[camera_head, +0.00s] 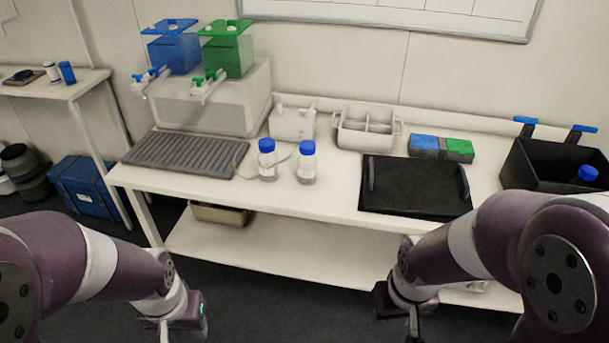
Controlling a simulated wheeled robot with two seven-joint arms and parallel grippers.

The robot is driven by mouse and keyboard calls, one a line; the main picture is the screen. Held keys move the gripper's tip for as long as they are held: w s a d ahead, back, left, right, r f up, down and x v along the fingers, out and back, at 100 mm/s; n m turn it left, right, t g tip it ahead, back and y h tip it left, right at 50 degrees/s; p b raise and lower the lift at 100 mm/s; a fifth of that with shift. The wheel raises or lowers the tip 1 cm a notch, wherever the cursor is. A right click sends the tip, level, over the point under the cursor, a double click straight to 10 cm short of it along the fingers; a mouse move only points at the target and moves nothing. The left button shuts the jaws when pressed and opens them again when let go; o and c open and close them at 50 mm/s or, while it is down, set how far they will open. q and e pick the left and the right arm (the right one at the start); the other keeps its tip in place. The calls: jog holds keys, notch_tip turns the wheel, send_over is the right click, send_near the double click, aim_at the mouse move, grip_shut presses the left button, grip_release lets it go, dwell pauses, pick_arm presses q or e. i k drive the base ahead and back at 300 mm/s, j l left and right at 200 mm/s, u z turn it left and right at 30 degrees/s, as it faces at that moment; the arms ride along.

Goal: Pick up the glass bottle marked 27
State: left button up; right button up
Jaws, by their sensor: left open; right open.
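Two clear glass bottles with blue caps stand upright side by side on the white bench: a left bottle (267,161) and a right bottle (307,163). Another blue cap (587,174) shows inside the black bin at the far right; the rest of that item is hidden. No number is readable on any bottle, so I cannot tell which is marked 27. My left gripper (164,332) is low at the bottom left, in front of the bench and cut by the frame edge. My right gripper (413,328) is low at the bottom right. Both are open, empty and away from the bottles.
A grey ribbed tray (187,153) lies left of the bottles, below blue and green tanks (228,50). Behind stand a small white box (292,122) and a divided white container (366,130). A black tray (413,188) with handles and a black bin (530,166) are right. The bench front is clear.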

aim_at(268, 166)
jog(key=z, duration=1.15)
jog(key=i+j+z, duration=0.1)
jog(key=j+z, duration=0.4)
jog(key=j, duration=0.15)
jog(key=j+z, duration=0.5)
jog(key=j, duration=0.15)
jog(key=k+j+z, duration=0.15)
jog(key=j+z, duration=0.35)
jog(key=j, duration=0.15)
jog(key=k+j, duration=0.1)
jog(key=j, duration=0.3)
jog(key=k+j, duration=0.15)
jog(key=j, duration=0.3)
jog(key=k+j+z, duration=0.1)
jog(key=j, duration=0.3)
jog(key=k+j, duration=0.1)
jog(key=j, duration=0.3)
